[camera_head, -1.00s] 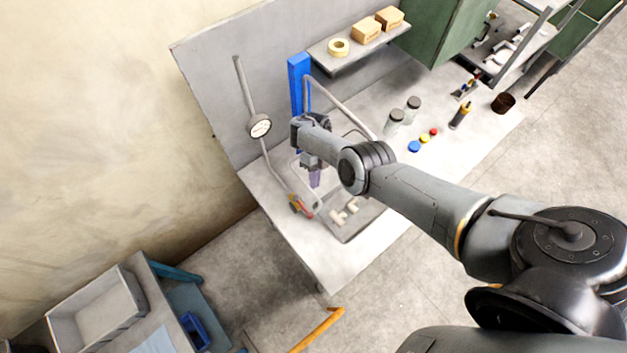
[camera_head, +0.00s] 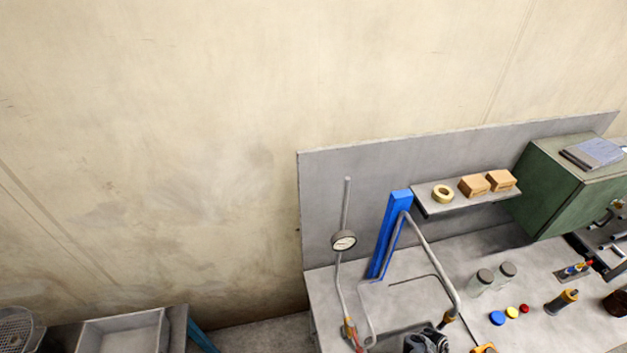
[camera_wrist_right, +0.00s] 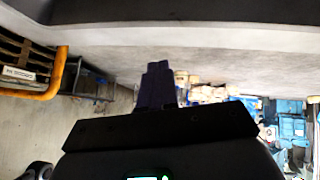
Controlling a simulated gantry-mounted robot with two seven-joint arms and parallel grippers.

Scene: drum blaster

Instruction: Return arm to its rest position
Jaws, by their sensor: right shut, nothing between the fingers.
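My right gripper (camera_wrist_right: 157,86) shows in the right wrist view, its dark purple fingers together and nothing held between them. It is below or near a pale, flat edge that crosses the top of that view. In the head view, only a dark piece that looks like my right arm (camera_head: 427,341) shows at the bottom edge, in front of the grey workbench (camera_head: 510,260). The right fingertips are hidden there. My left gripper is in neither view.
A gauge (camera_head: 343,241) on a pipe and a blue post (camera_head: 389,235) stand on the bench. A shelf holds a tape roll (camera_head: 443,193) and boxes (camera_head: 474,186). Jars (camera_head: 481,281), coloured caps (camera_head: 497,318) and a green cabinet (camera_head: 570,185) are at right. A grey bin (camera_head: 122,332) is lower left.

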